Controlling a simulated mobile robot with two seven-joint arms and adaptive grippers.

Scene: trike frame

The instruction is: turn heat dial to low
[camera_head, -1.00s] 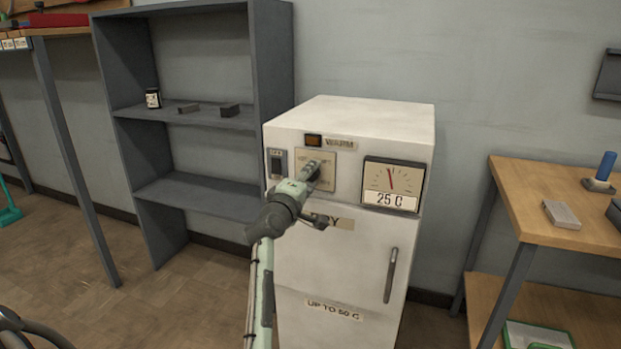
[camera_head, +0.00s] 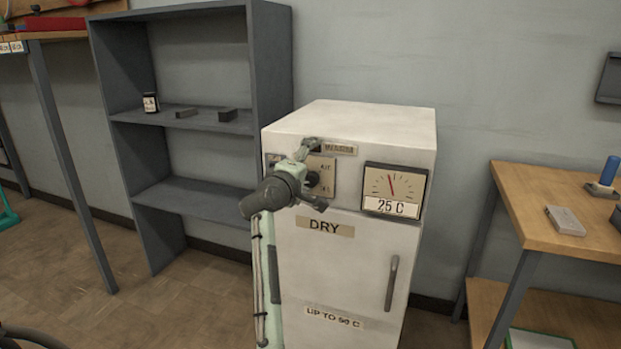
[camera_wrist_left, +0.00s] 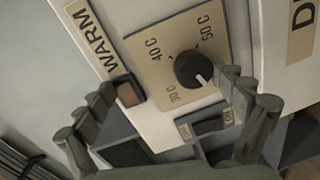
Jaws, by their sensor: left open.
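The heat dial is a black round knob (camera_wrist_left: 193,70) on a beige plate marked 30 C, 40 C and 50 C. In the left wrist view its white mark points to the lower right, away from the numbers and past the 30 C side. In the head view the dial (camera_head: 312,180) shows partly behind my left gripper (camera_head: 315,174), on the white cabinet's (camera_head: 375,128) upper front. My left gripper (camera_wrist_left: 178,84) is open, its fingers spread to either side of the dial, with no visible contact. My right gripper is not in view.
A gauge (camera_head: 395,189) reading 25 C sits right of the dial. A rocker switch (camera_wrist_left: 205,125) and a brown lamp (camera_wrist_left: 129,93) lie near the fingers. A grey shelf (camera_head: 180,195) stands left, a wooden table (camera_head: 535,215) right.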

